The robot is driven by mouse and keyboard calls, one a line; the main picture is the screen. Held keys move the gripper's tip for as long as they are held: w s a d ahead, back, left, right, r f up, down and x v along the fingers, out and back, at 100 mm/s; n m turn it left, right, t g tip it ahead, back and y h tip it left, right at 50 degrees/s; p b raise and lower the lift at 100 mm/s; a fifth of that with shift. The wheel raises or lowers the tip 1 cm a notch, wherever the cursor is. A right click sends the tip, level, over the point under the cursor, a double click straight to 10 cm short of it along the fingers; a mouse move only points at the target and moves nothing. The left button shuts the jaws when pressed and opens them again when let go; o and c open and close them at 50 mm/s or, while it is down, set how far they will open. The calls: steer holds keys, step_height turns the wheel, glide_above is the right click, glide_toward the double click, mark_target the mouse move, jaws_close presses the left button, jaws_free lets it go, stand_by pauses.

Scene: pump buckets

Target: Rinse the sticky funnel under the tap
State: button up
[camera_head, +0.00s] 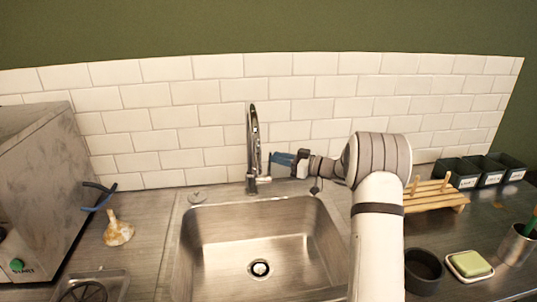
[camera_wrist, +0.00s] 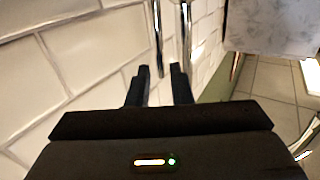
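The funnel (camera_head: 118,232) stands on the counter left of the sink, wide end down, its pale surface stained brown. The chrome tap (camera_head: 253,145) rises behind the sink, and in the wrist view its bright metal (camera_wrist: 157,35) shows just beyond my fingertips. The steel sink (camera_head: 325,240) is empty, with a dark drain at its bottom. My gripper (camera_head: 275,158) is right of the tap, close to it and above the sink's back edge. In the wrist view my gripper (camera_wrist: 160,72) has its two dark fingers apart with nothing between them. I cannot tell whether it touches the tap.
A grey machine (camera_head: 40,180) with a green button stands at the left, with a blue-and-black object (camera_head: 98,195) beside it. At the right are a wooden rack (camera_head: 430,198), black bins (camera_head: 490,178), a dark cup (camera_head: 423,270), a soap dish (camera_head: 468,266) and a metal cup (camera_head: 515,246). The tiled wall is close behind.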

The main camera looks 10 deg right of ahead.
steer(key=x, duration=0.5)
steer(key=shift+w+a+p, duration=0.15)
steer(key=shift+p, duration=0.2)
jaws_close()
